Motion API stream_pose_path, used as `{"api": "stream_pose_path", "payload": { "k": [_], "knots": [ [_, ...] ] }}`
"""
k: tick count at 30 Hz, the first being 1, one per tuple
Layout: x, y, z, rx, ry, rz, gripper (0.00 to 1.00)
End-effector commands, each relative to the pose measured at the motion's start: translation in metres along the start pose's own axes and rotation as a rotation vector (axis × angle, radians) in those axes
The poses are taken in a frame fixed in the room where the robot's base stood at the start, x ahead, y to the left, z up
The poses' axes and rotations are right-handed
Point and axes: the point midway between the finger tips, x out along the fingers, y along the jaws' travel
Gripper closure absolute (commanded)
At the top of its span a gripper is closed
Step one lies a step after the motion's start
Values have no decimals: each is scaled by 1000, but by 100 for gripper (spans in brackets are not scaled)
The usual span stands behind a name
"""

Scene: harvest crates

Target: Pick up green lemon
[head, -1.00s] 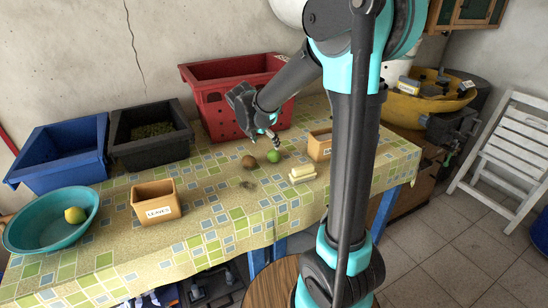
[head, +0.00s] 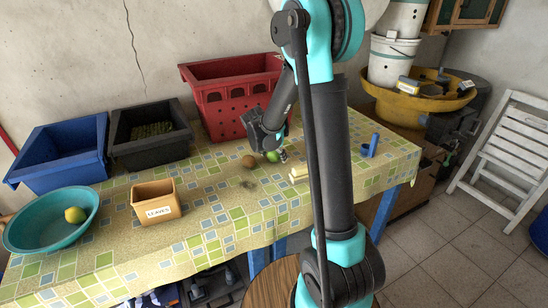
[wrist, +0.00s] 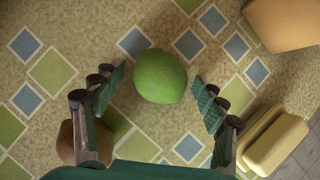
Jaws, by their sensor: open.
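The green lemon (wrist: 161,76) lies on the patterned tablecloth. In the wrist view it sits between and slightly beyond the two fingertips of my gripper (wrist: 158,88), which is open and empty. Clear space shows on both sides of the lemon. In the head view my gripper (head: 276,156) is low over the table at the green lemon (head: 272,157), partly covering it. A brown round fruit (head: 249,161) lies just left of it; in the wrist view the brown fruit (wrist: 68,143) is beside and partly behind the left finger.
A pale yellow block (wrist: 274,140) is near the right finger, and a tan box (wrist: 285,22) is at upper right. The red crate (head: 225,72) stands behind. The LEAVES box (head: 155,202) and teal bowl (head: 20,240) with a yellow lemon (head: 75,215) are at left.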

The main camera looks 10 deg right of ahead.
Motion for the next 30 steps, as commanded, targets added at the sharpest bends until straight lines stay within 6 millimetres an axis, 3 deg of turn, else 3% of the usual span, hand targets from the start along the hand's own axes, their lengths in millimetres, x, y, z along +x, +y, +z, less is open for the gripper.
{"api": "stream_pose_path", "payload": {
  "k": [7,20,30],
  "knots": [
    [1,0,0,0,0,0,30],
    [0,0,0,0,0,0,84],
    [-3,0,2,0,0,0,84]
  ]
}}
